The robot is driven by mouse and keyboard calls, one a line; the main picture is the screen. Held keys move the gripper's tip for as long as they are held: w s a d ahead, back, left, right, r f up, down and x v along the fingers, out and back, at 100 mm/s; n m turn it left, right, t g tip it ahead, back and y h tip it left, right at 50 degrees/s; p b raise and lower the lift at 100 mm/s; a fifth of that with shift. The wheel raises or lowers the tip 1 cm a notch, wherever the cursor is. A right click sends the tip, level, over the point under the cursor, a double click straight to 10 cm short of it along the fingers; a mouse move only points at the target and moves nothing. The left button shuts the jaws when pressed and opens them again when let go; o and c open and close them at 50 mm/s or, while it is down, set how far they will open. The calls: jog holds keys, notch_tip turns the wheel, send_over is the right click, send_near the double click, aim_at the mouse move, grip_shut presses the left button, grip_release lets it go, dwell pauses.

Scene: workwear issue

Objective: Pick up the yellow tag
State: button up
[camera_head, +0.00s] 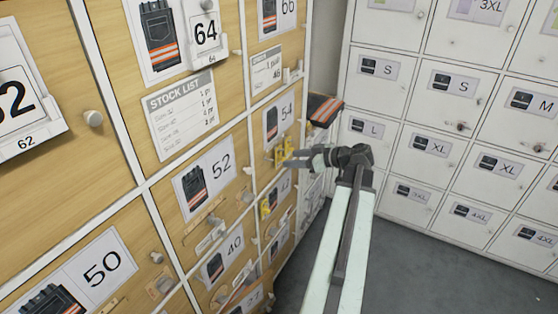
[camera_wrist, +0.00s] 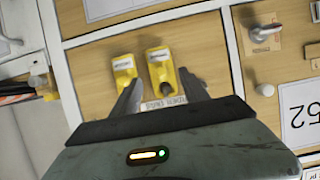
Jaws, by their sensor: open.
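Two yellow tags with white labels sit side by side on a wooden locker front in the wrist view, a left one (camera_wrist: 123,66) and a right one (camera_wrist: 158,56). In the head view, yellow pieces (camera_head: 283,150) show on the locker front at my gripper's tip. My gripper (camera_head: 289,160) reaches to the locker front. In the wrist view, the open fingers of my gripper (camera_wrist: 160,82) point at the tags.
Another yellow piece (camera_wrist: 47,86) is at the wrist view's left. A metal knob or hook (camera_wrist: 267,31) and a pale round knob (camera_wrist: 265,90) stick out to the right. White lockers (camera_head: 410,80) stand right in the head view. Grey floor (camera_head: 440,270) is clear.

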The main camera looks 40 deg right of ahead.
aim_at(279, 155)
jog(key=b+x, duration=0.1)
jog(key=x, duration=0.4)
jog(key=shift+s+a+f+b, duration=0.15)
jog(key=shift+b, duration=0.25)
jog(key=shift+c, duration=0.3)
jog(key=c, duration=1)
jog(key=shift+c, duration=0.2)
jog(key=shift+r+p, duration=0.7)
jog(key=shift+r, duration=0.05)
jog(key=shift+s+r+p, duration=0.1)
jog(key=shift+r+p, duration=0.4)
jog(key=s+d, duration=0.4)
jog(key=s, duration=1.3)
jog(key=shift+s+d+f+b, duration=0.2)
jog(key=shift+d+f+b, duration=0.05)
jog(key=shift+f+b, duration=0.15)
